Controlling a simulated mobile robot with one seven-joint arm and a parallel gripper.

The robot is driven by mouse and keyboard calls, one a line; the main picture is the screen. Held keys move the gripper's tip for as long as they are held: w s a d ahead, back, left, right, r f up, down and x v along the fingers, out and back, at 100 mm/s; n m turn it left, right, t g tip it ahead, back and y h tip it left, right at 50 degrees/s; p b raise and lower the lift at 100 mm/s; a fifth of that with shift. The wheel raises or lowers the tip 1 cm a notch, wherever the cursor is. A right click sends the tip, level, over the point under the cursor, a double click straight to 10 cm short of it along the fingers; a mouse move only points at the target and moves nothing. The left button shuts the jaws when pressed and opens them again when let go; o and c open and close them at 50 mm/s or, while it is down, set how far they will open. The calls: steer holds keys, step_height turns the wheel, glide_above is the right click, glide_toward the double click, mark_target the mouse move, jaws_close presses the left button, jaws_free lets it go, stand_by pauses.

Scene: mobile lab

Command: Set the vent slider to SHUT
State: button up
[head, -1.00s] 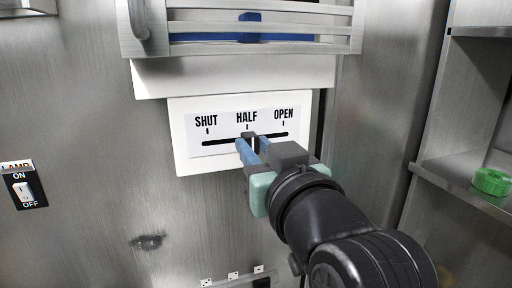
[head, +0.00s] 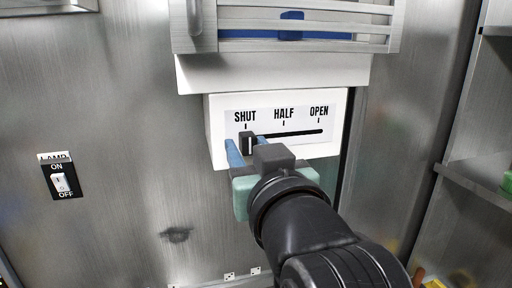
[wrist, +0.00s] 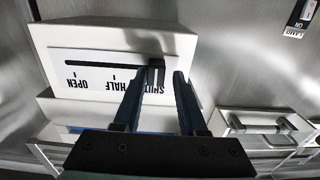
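The vent slider's dark knob (head: 247,144) sits at the left end of its slot, under the SHUT mark on the white panel (head: 214,118). In the wrist view the panel appears upside down and the knob (wrist: 156,72) is beside the SHUT label. My gripper (head: 248,147) has its two blue fingers on either side of the knob. The wrist view shows my gripper (wrist: 160,74) open, with a clear gap between the SHUT-side finger and the knob. The other finger is very close to the knob; I cannot tell whether they touch.
A vent with metal slats (head: 290,33) is above the panel. A LAMP rocker switch (head: 61,181) is on the wall at left. Metal shelves (head: 478,180) stand at right. The wall between switch and panel is clear.

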steer(key=shift+o, duration=0.9)
steer(key=shift+a, duration=0.25)
steer(key=shift+s+d, duration=0.1)
steer(key=shift+d, duration=0.3)
steer(key=b+v, duration=0.8)
steer(key=v, duration=0.4)
steer(key=shift+s, duration=0.4)
steer(key=shift+a, duration=0.15)
step_height(320, 180, up, 8)
steer(key=a+m+t+h, duration=0.1)
steer(key=m+t+h, duration=0.2)
steer(key=t, duration=0.7)
steer(key=h, duration=0.2)
steer(key=shift+s+r+m+h, duration=0.25)
steer(key=shift+s+m+h, duration=0.05)
steer(key=shift+s+h, duration=0.1)
